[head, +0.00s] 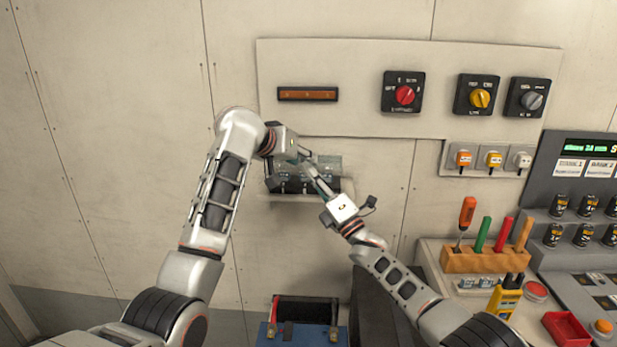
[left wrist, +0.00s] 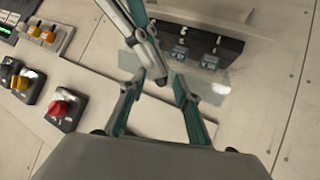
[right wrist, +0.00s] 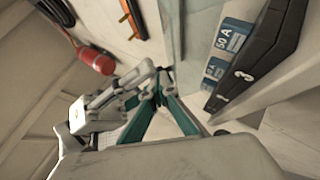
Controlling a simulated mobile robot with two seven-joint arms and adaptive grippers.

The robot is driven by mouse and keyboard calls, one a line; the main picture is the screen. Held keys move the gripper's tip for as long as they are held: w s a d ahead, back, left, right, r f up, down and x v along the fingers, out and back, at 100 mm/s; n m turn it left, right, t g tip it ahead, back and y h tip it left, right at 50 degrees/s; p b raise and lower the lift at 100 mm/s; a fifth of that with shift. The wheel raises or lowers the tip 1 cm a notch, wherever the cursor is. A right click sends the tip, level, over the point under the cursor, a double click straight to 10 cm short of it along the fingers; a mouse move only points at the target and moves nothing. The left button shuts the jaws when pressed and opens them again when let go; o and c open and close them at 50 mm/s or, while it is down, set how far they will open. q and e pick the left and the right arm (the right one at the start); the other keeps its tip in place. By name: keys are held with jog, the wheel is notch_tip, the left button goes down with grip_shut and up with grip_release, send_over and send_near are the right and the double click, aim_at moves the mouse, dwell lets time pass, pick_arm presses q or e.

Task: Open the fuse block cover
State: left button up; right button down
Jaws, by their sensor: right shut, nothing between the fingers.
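The fuse block (head: 290,184) is a dark box on a small ledge on the wall. Its fuses (left wrist: 180,54) show in the left wrist view, and labelled ones (right wrist: 228,42) show close up in the right wrist view. The clear cover (head: 330,163) appears swung up, out from the block's face; its exact angle is hard to tell. My left gripper (left wrist: 160,82) is open, its fingers apart in front of the cover, with nothing clearly held. My right gripper (right wrist: 158,96) is shut and empty beside the block, its fingers close to the cover; contact is unclear.
A panel above carries a red rotary switch (head: 404,95), a yellow one (head: 479,98) and a grey one (head: 531,100). A tool rack (head: 487,260) stands on the bench at right. A blue box (head: 300,334) sits low in front. The wall at left is bare.

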jog(key=shift+r, duration=0.25)
